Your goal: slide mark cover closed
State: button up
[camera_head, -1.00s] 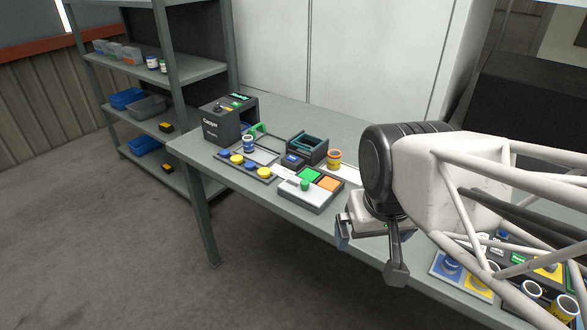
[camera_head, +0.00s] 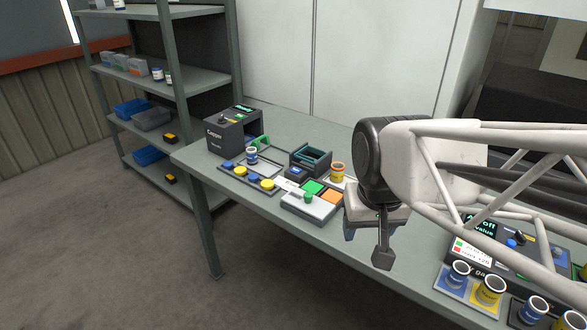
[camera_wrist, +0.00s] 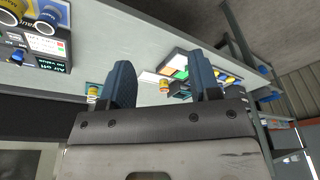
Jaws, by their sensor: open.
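A low grey panel on the bench has a green square (camera_head: 313,187) and an orange square (camera_head: 331,198) in view. A white plate (camera_head: 300,206) with a green knob (camera_head: 308,196) lies at its front and looks like the mark cover. Both squares are uncovered. My gripper (camera_head: 367,243) is to the right of the panel and nearer the bench's front edge, apart from it, with its fingers pointing down. It is open and empty. In the wrist view the two blue-grey fingers (camera_wrist: 163,84) stand apart, with the panel's coloured squares small between them in the distance.
A black box labelled Copper (camera_head: 228,135), blue and yellow discs (camera_head: 253,178), an open dark bin (camera_head: 310,158) and a yellow jar (camera_head: 337,172) stand around the panel. Another device (camera_head: 480,253) with several jars is at the right. A shelf (camera_head: 150,75) stands at left.

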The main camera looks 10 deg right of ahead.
jog(key=w+a+f+m+g, duration=0.1)
jog(key=w+f+m, duration=0.2)
jog(key=w, duration=1.5)
jog(key=m+g, duration=0.1)
jog(key=m, duration=0.2)
send_near(308, 194)
jog(key=shift+s+f, duration=0.35)
jog(key=shift+s, duration=0.05)
jog(key=shift+w+f, duration=0.35)
jog(key=shift+w, duration=0.15)
jog(key=shift+f, duration=0.15)
jog(key=shift+f, duration=3.75)
